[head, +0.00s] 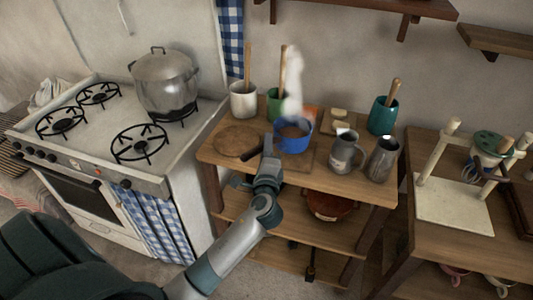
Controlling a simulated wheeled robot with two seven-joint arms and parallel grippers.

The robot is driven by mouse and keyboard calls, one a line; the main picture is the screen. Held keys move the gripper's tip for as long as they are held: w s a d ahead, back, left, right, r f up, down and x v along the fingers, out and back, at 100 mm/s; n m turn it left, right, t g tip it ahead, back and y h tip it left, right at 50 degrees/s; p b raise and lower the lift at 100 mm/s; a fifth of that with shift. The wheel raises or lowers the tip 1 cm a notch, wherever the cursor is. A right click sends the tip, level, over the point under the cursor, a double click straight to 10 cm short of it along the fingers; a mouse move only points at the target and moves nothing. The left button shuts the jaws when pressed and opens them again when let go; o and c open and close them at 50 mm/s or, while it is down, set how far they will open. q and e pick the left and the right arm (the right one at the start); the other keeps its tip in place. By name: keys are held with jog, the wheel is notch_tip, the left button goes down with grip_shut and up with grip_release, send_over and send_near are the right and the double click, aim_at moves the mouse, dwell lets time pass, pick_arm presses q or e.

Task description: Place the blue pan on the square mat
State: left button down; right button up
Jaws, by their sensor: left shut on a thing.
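The blue pan (296,144) is upright at the middle of the wooden shelf unit's top, with brownish contents and white steam above it. Its dark handle points left and towards me. My left gripper (268,148) is shut on the pan, at the handle. The brown square mat (304,164) shows under and in front of the pan; the pan hides part of it. I cannot tell whether the pan touches the mat or is held just above it. My right gripper is not in view.
A round brown board (234,138) lies left of the pan. A white crock (243,100), a green crock (274,104) and a teal crock (383,115) stand behind. Two metal jugs (346,153) stand close on the right. A stove (120,125) with a large pot (165,82) is at left.

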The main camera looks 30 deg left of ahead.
pick_arm(q)
notch_tip(320, 180, down, 3)
jog(key=shift+f, duration=0.2)
jog(key=shift+f, duration=0.15)
jog(key=c, duration=1.6)
grip_release()
